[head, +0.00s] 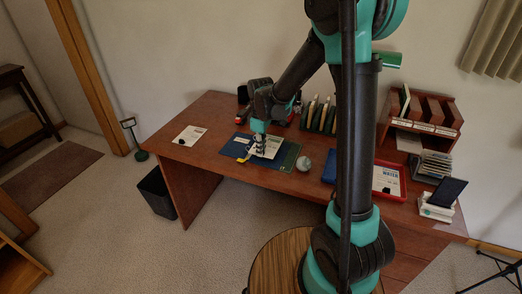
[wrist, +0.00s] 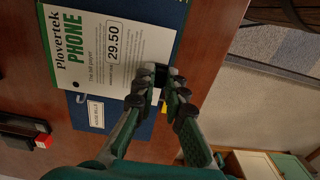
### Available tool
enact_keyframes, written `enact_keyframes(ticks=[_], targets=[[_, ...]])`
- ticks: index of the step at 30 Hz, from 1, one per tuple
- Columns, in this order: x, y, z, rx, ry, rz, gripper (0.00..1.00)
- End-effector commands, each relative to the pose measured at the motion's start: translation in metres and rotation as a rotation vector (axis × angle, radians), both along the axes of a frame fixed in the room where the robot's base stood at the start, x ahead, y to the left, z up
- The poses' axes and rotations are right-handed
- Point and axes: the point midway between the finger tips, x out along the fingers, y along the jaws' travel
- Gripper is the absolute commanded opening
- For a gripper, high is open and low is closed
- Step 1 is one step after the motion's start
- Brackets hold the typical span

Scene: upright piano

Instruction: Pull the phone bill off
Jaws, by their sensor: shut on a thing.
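In the head view the bill (head: 271,150) is on the blue folder (head: 236,147) near the desk's front, partly hidden by my gripper. My gripper (head: 260,146) reaches down from above in the head view. Whether the bill is lifted is hard to tell.
Another white sheet (head: 189,135) lies left on the desk (head: 210,112). A red tray (head: 390,181) holds a "WATER" sheet. A sorter (head: 430,110) stands back right. A black bin (head: 157,194) stands below left.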

Motion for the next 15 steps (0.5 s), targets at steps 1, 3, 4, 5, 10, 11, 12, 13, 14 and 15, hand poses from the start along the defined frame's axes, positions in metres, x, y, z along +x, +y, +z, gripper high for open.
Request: enact_keyframes(ticks=[1,3,4,5,10,11,12,13,14,15], targets=[[0.000,0.000,0.000,0.000,0.000,0.000,0.00],[0.000,0.000,0.000,0.000,0.000,0.000,0.00],[0.000,0.000,0.000,0.000,0.000,0.000,0.00],[0.000,0.000,0.000,0.000,0.000,0.000,0.00],[0.000,0.000,0.003,0.000,0.000,0.000,0.00],[0.000,0.000,0.004,0.000,0.000,0.000,0.00],[0.000,0.000,0.006,0.000,0.000,0.000,0.00],[0.000,0.000,0.008,0.000,0.000,0.000,0.00],[0.000,0.000,0.010,0.000,0.000,0.000,0.00],[0.000,0.000,0.012,0.000,0.000,0.000,0.00]])
